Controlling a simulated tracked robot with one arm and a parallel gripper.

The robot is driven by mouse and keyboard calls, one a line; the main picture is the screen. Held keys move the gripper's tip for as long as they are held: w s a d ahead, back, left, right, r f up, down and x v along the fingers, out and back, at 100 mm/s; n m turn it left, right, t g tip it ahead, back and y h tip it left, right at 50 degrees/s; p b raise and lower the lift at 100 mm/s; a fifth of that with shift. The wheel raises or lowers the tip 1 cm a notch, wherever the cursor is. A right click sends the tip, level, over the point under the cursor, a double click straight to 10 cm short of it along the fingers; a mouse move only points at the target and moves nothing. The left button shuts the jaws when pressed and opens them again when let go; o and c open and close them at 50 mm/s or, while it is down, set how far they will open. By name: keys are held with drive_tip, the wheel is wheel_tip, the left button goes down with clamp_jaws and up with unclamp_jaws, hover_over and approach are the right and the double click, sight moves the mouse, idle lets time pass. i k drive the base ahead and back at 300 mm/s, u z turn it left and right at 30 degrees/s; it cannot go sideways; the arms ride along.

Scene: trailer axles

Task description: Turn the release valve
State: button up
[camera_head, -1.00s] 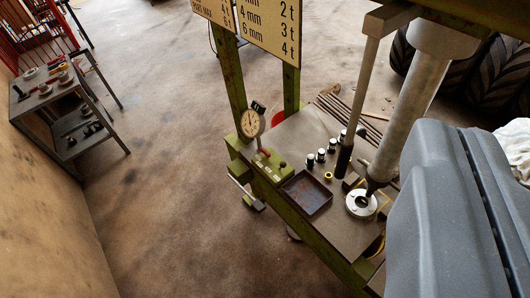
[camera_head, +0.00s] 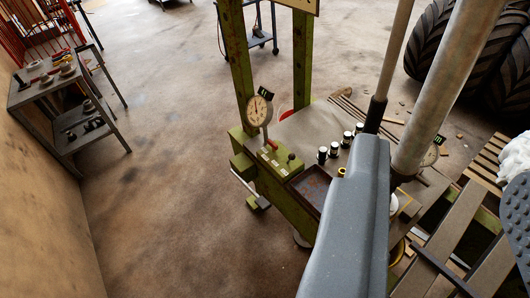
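A green press stands in the middle, with a green box (camera_head: 272,160) at the left end of its bench. I cannot tell for sure which part is the release valve. My gripper (camera_head: 445,160) is open and empty: one long blue-grey finger stands in front of the bench, the other, with a dimpled pad, is at the right edge. The near finger hides part of the bench.
A dark tray (camera_head: 309,188) and several small black-and-white cylinders stand on the bench. A grey press ram (camera_head: 440,85) and a thinner rod come down at the right. A slatted pallet (camera_head: 440,245) lies right. Bare floor (camera_head: 170,190) is free left of the press.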

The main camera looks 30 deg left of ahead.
sight(274, 147)
drive_tip(key=u, duration=1.85)
drive_tip(key=i, duration=2.95)
drive_tip(key=z, duration=1.85)
